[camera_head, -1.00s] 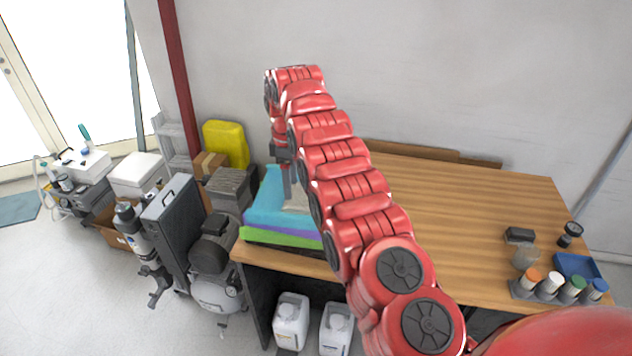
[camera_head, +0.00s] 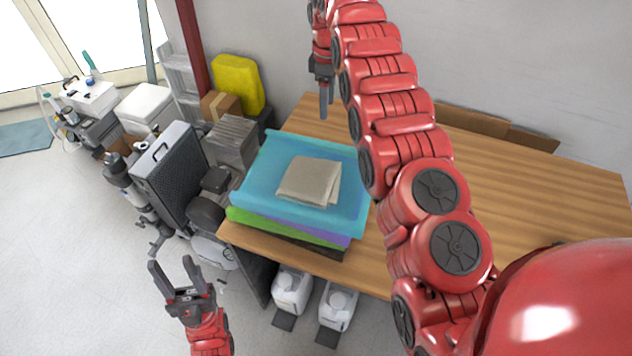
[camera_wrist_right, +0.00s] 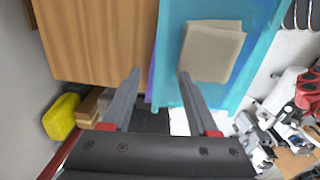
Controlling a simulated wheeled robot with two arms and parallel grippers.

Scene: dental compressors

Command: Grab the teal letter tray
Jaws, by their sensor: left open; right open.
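The teal letter tray (camera_head: 255,190) is the top one of a stack at the left end of the wooden table. A folded beige cloth (camera_head: 310,180) lies in it. Under it are a purple tray (camera_head: 335,238), a green tray (camera_head: 270,226) and a dark one. My right gripper (camera_head: 323,108) is open and empty, above the table behind the stack. In the right wrist view the teal tray (camera_wrist_right: 262,50) shows beyond the open fingers (camera_wrist_right: 157,90). My left gripper (camera_head: 180,275) is open and empty, in front of the table and left of the stack, apart from it.
The wooden table (camera_head: 480,185) is clear to the right of the stack, partly hidden by my right arm. A black case (camera_head: 172,180) and a compressor (camera_head: 210,212) stand left of the table.

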